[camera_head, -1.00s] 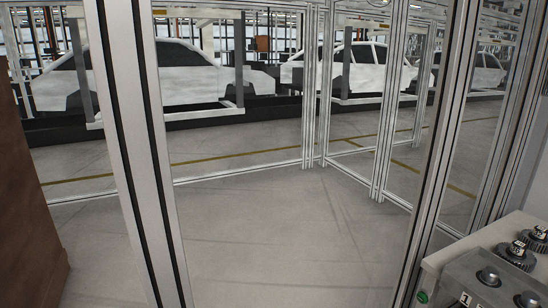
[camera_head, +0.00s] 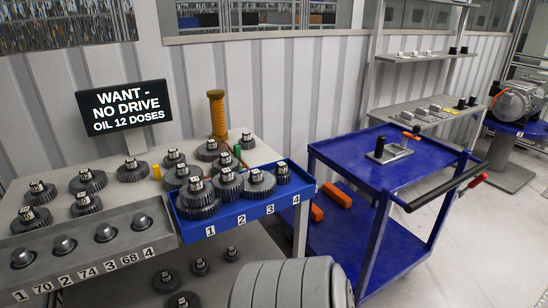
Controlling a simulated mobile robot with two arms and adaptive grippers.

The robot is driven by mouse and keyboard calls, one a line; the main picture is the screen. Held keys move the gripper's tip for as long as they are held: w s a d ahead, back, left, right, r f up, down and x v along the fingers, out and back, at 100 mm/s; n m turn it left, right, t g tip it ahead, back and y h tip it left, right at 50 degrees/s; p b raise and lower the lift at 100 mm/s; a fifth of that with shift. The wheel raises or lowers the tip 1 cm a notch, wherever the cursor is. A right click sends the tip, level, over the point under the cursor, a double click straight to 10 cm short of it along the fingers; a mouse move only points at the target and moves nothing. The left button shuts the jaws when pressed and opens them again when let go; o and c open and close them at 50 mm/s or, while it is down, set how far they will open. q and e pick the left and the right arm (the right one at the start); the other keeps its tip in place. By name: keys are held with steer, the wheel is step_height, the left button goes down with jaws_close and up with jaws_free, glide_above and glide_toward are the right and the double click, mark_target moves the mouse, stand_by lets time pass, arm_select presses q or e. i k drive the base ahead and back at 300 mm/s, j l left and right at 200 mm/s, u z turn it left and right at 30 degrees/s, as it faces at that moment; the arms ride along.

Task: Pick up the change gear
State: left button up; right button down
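Several dark change gears with labelled hubs stand on the grey table at left, such as one gear (camera_head: 88,181) at the left and another gear (camera_head: 132,170) near the sign. A blue tray (camera_head: 246,212) numbered 1 to 4 at the table's front right holds several gears, including a large gear (camera_head: 198,198) over number 1 and a small gear (camera_head: 282,173) over number 4. Which gear the task means cannot be told. The hub labels are too small to read. Neither gripper is in view.
A grey rack (camera_head: 115,255) with posts marked 70, 74 and 68 runs along the table front. More gears (camera_head: 165,281) lie below. A black sign (camera_head: 124,107) reads "WANT - NO DRIVE, OIL 12 DOSES". A blue cart (camera_head: 420,160) stands right. Clear floor (camera_head: 490,240) lies beyond it.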

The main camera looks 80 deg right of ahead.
mark_target(228, 183)
steer(key=z, duration=0.45)
steer(key=l+z, duration=0.1)
steer(key=z, duration=1.2)
steer(key=i+z, duration=0.1)
steer(key=z, duration=0.35)
